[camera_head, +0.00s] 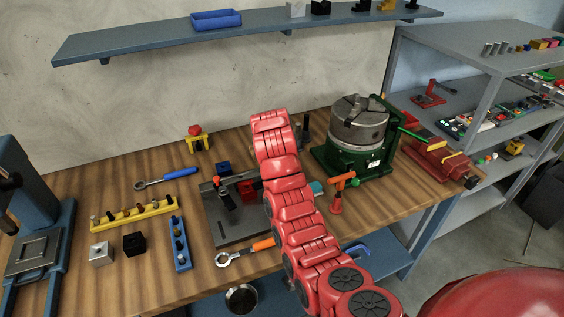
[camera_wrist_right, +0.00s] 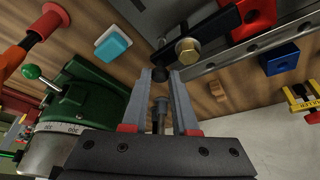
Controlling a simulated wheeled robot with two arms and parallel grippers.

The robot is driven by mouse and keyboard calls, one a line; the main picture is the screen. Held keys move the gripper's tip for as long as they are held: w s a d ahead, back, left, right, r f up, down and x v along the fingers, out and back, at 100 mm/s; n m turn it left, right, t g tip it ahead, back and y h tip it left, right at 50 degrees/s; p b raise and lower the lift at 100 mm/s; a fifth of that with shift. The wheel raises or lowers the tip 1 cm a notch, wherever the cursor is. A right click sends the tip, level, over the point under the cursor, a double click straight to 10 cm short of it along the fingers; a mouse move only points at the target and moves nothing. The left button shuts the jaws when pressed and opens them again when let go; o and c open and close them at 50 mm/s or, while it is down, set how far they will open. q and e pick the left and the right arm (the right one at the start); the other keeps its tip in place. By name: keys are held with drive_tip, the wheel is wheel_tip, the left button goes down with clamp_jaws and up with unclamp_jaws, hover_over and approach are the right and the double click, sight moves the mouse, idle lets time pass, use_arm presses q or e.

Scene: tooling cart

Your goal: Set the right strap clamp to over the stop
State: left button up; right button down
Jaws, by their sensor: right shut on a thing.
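The fixture plate (camera_head: 238,226) lies on the wooden bench, partly covered by my red right arm. A black strap (camera_head: 238,181) shows on it beside a red upright handle (camera_head: 218,186). In the right wrist view, the right strap clamp (camera_wrist_right: 215,37) is a black bar with a brass bolt head (camera_wrist_right: 188,50), over the grey plate edge and near a red block (camera_wrist_right: 256,18). My right gripper (camera_wrist_right: 161,76) is shut on the black end of the strap clamp. In the head view, my arm hides this gripper. My left gripper is not in view.
A green-based chuck (camera_head: 358,125) and an orange-red clamp (camera_head: 338,190) stand right of my arm. A blue block (camera_wrist_right: 279,59) and a teal block (camera_wrist_right: 113,43) lie near the plate. A spanner (camera_head: 240,251) lies in front. A yellow rack (camera_head: 135,214) stands left.

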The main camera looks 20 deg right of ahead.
drive_tip(key=shift+s+m, duration=0.1)
drive_tip(key=shift+m, duration=0.3)
drive_tip(key=c, duration=0.7)
unclamp_jaws()
drive_tip(key=shift+w+p+v, duration=0.15)
drive_tip(key=shift+p+v, duration=3.3)
drive_tip(key=shift+v, duration=0.9)
drive_tip(key=shift+w+p+v, duration=0.1)
drive_tip(key=shift+p+v, duration=3.35)
drive_tip(key=shift+v, duration=0.9)
drive_tip(key=shift+a, duration=0.1)
